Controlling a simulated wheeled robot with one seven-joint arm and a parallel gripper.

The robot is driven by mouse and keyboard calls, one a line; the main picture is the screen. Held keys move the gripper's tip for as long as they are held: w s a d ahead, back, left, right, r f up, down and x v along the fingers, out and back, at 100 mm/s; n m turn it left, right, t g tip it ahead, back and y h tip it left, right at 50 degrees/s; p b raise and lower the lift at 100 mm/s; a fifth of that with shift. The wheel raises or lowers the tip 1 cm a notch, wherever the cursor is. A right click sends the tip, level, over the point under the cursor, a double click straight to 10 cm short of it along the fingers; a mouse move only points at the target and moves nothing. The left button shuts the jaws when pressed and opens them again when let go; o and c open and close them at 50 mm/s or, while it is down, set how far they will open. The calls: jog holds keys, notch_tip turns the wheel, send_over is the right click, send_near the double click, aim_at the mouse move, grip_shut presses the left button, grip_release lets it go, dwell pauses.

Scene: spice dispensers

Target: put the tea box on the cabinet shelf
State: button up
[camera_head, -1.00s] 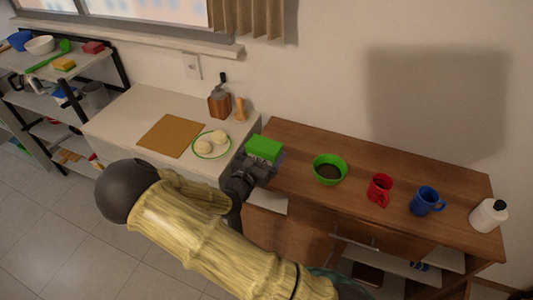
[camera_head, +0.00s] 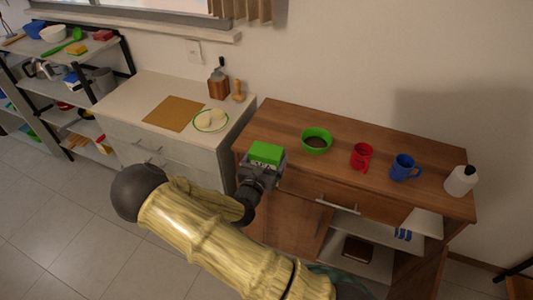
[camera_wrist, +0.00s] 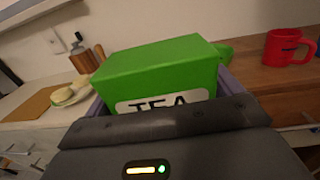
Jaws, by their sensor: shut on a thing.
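The green tea box (camera_head: 266,152) with a white TEA label is held in my gripper (camera_head: 262,165). In the wrist view the tea box (camera_wrist: 160,70) sits between the two fingers, its label facing the camera. The gripper is shut on it, in front of the left front edge of the wooden cabinet (camera_head: 400,137). The cabinet has open shelves (camera_head: 372,258) at its lower right, below a drawer. A dark red-brown item lies on the lower shelf and a blue and white striped item on the upper one.
On the cabinet top stand a green bowl (camera_head: 316,141), a red mug (camera_head: 361,156), a blue mug (camera_head: 404,168) and a white bottle (camera_head: 461,181). A light counter (camera_head: 140,95) with a plate (camera_head: 210,121) is to the left. A drawer handle (camera_head: 338,206) juts from the cabinet front.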

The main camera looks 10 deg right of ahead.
jog(key=s+f+n+t+y, duration=0.1)
jog(key=s+f+n+y, duration=0.2)
jog(key=f+y, duration=0.2)
jog(key=s+f+n+t+y, duration=0.1)
jog(key=s+f+n+y, duration=0.2)
jog(key=f, duration=0.8)
jog(key=shift+d+f+n+t+y, duration=0.3)
jog(key=shift+f+t+y, duration=0.1)
jog(key=shift+y, duration=0.6)
jog(key=shift+s, duration=0.15)
